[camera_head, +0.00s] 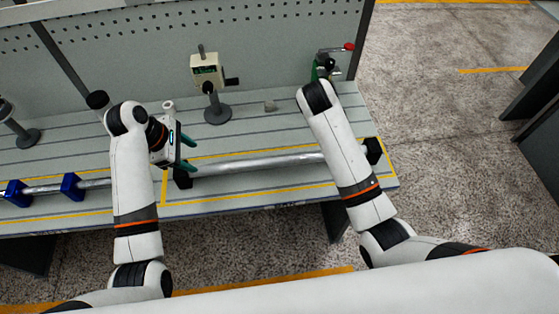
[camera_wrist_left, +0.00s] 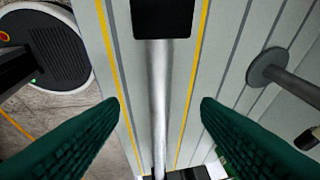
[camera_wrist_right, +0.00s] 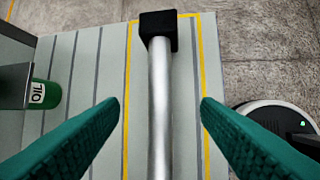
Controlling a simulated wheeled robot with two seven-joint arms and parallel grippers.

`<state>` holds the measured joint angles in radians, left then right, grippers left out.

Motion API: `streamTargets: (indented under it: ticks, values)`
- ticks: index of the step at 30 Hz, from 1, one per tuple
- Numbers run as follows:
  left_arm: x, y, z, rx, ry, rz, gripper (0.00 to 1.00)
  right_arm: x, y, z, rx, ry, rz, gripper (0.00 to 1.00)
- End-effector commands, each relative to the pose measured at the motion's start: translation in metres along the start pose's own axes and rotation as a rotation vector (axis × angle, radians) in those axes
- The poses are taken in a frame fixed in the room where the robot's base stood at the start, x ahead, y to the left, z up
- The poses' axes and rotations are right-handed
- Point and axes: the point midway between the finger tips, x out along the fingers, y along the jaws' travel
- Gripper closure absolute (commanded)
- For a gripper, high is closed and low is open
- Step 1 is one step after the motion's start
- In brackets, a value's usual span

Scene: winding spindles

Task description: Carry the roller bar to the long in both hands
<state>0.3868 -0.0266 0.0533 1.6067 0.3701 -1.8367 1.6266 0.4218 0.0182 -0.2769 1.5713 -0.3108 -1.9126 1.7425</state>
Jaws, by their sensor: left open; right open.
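The roller bar (camera_head: 262,162) is a long silver rod lying along the bench, inside a yellow outline. It sits at black end blocks, left (camera_head: 182,178) and right (camera_head: 374,151). My left gripper (camera_head: 188,152) is open near the left block; in the left wrist view the bar (camera_wrist_left: 157,90) runs between its spread fingers (camera_wrist_left: 162,105), apart from them. My right gripper is hidden behind its arm in the head view. In the right wrist view its fingers (camera_wrist_right: 160,105) are open, with the bar (camera_wrist_right: 161,100) between them and a block (camera_wrist_right: 158,24) beyond. I cannot tell which thing is the long.
Blue blocks (camera_head: 71,186) hold another rod at the bench's left. A green oil can (camera_wrist_right: 43,95) stands at the back right. A perforated panel (camera_head: 150,45) closes the back.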

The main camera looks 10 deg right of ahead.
Motion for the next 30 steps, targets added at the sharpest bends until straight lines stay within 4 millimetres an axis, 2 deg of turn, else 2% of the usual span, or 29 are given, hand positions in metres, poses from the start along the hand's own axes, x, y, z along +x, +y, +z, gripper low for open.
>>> streamTargets:
  ticks: [7, 11, 24, 30]
  values:
    - [0.002, 0.001, 0.0, 0.002, -0.001, 0.0, 0.42, 0.002, -0.001, 0.0, -0.003, 0.001, 0.001, 0.42]
    - [0.013, 0.001, 0.0, 0.002, -0.001, 0.002, 0.42, 0.013, -0.001, 0.001, -0.004, 0.0, -0.001, 0.42]
    - [0.092, 0.001, 0.0, 0.004, -0.002, 0.003, 0.42, 0.092, -0.001, 0.0, -0.005, 0.0, -0.002, 0.42]
    - [0.114, 0.001, 0.001, 0.003, -0.002, 0.0, 0.42, 0.114, 0.0, 0.0, -0.004, 0.002, 0.001, 0.42]
